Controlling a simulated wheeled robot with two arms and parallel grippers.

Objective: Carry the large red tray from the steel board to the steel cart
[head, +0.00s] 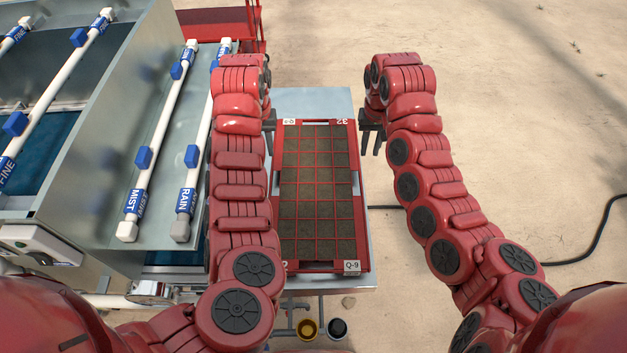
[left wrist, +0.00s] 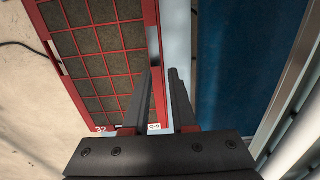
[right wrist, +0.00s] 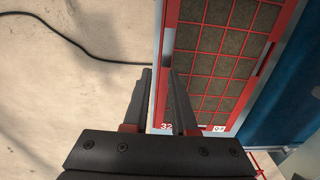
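The large red tray (head: 320,267), with dark soil in its grid of cells, lies flat on the steel board (head: 312,98). My left gripper (head: 269,124) is at the tray's far left edge, partly hidden by my arm. In the left wrist view its fingers (left wrist: 161,72) are apart, one on each side of the tray's rim as seen from there. My right gripper (head: 371,138) is at the far right edge. Its fingers (right wrist: 158,72) are also apart, with the rim between them in the right wrist view. Contact cannot be told. I cannot make out the steel cart.
A steel machine with white pipes (head: 160,130) marked MIST and RAIN stands close on the left. A red frame (head: 222,25) is behind it. A black cable (head: 590,245) lies on the sandy floor at right. Two small cups (head: 308,328) are below the board's near edge.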

